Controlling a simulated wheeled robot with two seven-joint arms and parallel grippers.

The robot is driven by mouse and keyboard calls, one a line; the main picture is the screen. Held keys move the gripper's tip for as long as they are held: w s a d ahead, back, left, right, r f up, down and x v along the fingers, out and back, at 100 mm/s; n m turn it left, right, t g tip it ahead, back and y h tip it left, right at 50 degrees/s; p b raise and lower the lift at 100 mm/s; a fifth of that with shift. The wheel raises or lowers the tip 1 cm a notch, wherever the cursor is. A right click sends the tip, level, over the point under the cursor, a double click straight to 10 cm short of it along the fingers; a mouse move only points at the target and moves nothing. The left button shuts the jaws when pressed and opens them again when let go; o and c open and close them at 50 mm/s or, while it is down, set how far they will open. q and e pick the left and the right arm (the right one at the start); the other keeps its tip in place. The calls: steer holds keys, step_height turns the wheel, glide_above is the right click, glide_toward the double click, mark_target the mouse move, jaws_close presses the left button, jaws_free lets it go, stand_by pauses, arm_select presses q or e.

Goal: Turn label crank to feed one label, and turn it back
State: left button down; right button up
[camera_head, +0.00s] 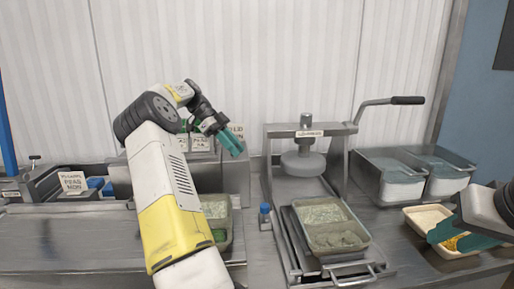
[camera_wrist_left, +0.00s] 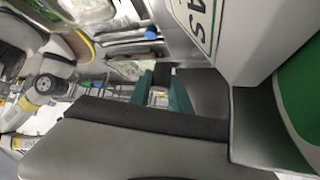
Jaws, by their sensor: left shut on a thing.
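My left gripper (camera_head: 231,144) is at the label machine (camera_head: 236,172) behind the counter, in front of the white wall. In the left wrist view its teal fingers (camera_wrist_left: 162,92) are closed around a small dark piece (camera_wrist_left: 160,76), which looks like the crank's grip. The rest of the crank is hidden by the fingers and arm, so its angle cannot be told. My right gripper (camera_head: 458,238) is at the right edge, its teal fingers apart over a pale tray (camera_head: 428,213) with yellow food in it.
A press (camera_head: 306,160) with a side lever (camera_head: 405,101) stands mid-counter, a filled tray (camera_head: 330,222) in front. Clear bins (camera_head: 390,180) stand at right. A blue-capped bottle (camera_head: 265,215) stands beside the press.

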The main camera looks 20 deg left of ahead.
arm_select(q)
steer(key=shift+a+f, duration=0.1)
steer(key=shift+f, duration=0.05)
steer(key=c, duration=1.2)
jaws_free()
steer(key=shift+r, duration=0.2)
step_height(320, 180, up, 3)
steer(key=shift+s+r, duration=0.15)
steer(key=shift+r, duration=0.05)
steer(key=s+d+r, duration=0.1)
steer(key=s+d, duration=0.8)
steer(key=s, duration=0.3)
steer(key=shift+s+d+r, duration=0.15)
steer(key=shift+s, duration=0.25)
